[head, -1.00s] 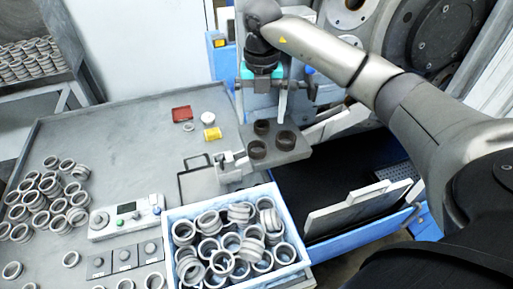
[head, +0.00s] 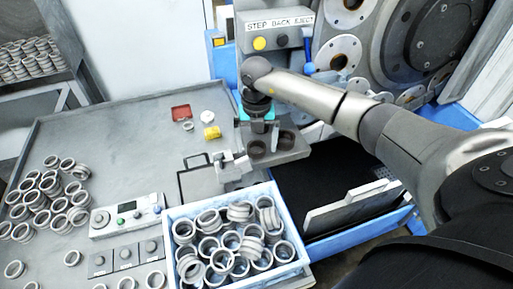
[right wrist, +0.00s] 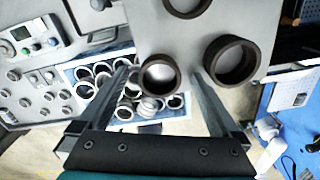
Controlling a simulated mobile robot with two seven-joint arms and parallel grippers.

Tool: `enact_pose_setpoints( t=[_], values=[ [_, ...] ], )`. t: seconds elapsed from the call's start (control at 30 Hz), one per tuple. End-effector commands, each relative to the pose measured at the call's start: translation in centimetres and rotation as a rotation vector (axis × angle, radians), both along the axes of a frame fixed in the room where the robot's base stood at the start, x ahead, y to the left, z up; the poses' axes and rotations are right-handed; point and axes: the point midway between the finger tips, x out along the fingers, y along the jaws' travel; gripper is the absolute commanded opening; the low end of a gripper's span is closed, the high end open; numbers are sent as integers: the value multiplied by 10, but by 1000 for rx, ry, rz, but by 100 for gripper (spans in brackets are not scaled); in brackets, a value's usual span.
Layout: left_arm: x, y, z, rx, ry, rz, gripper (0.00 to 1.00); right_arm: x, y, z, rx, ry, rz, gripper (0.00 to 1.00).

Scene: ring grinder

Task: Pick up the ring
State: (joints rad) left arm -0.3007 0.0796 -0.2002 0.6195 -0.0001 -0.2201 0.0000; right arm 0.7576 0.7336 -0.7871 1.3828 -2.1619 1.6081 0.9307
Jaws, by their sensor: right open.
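Dark rings stand on a grey plate (head: 300,152) beside the machine. One ring (head: 257,150) is at the front left and another ring (head: 286,141) is to its right. My right gripper (head: 258,146) is open and points down over the front-left ring. In the right wrist view the fingertips lie on either side of a small dark ring (right wrist: 160,92), with nothing gripped. Whether they touch it I cannot tell. A larger ring (right wrist: 232,80) and a third ring (right wrist: 187,12) are beyond, the third hidden by my gripper in the head view. My left gripper is not in view.
A blue-edged bin (head: 305,262) full of light metal rings stands in front of the plate. A control box (head: 130,216) and loose rings lie on the table at left. The machine (head: 345,55) stands behind.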

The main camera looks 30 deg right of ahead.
Motion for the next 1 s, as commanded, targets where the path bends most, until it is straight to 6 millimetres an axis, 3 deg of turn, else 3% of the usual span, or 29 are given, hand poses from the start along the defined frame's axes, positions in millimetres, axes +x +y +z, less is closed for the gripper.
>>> enact_pose_setpoints(
  t=[0.13,1.0],
  values=[
    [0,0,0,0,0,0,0,0,0,0,0,0,0,97],
    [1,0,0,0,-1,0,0,0,0,1,0,-1,-1,2]
  ],
)
